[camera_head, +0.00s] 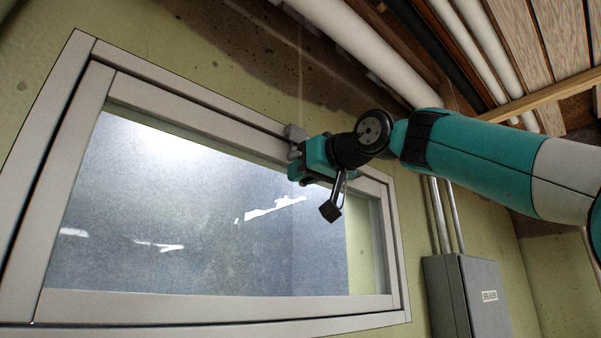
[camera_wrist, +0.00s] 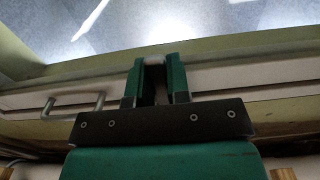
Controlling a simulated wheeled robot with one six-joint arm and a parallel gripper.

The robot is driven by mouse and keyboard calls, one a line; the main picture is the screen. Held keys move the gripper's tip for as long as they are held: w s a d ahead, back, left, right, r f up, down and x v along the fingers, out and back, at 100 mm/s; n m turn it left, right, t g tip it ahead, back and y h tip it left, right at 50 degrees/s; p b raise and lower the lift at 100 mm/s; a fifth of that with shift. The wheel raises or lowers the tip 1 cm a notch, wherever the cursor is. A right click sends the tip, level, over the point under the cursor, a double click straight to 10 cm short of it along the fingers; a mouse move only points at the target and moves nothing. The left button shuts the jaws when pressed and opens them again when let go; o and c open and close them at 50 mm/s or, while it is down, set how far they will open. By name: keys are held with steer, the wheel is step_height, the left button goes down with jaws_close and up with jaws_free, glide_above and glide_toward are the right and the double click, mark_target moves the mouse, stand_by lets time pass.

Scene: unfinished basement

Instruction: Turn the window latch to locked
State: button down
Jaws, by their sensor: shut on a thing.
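The window (camera_head: 210,215) has a pale grey frame and frosted panes, and it fills the left of the head view. The latch (camera_head: 295,132) shows as a small grey block on the top frame rail. My gripper (camera_head: 297,168) is at the latch, just below that block. In the wrist view my gripper (camera_wrist: 154,68) has its two green fingers close together, shut on a small pale piece, the latch handle (camera_wrist: 154,61). Only the tip of the handle shows between the fingers. Its exact angle is hidden by my gripper.
A U-shaped metal pull (camera_wrist: 74,106) is on the frame rail, left of my fingers in the wrist view. White pipes (camera_head: 365,45) and wooden joists run overhead. A grey breaker box (camera_head: 470,295) with conduits is on the wall at right.

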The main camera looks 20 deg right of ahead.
steer(key=shift+r, duration=0.15)
steer(key=c, duration=1.1)
jaws_free()
steer(key=shift+b+v, duration=0.45)
steer(key=shift+v, duration=8.3)
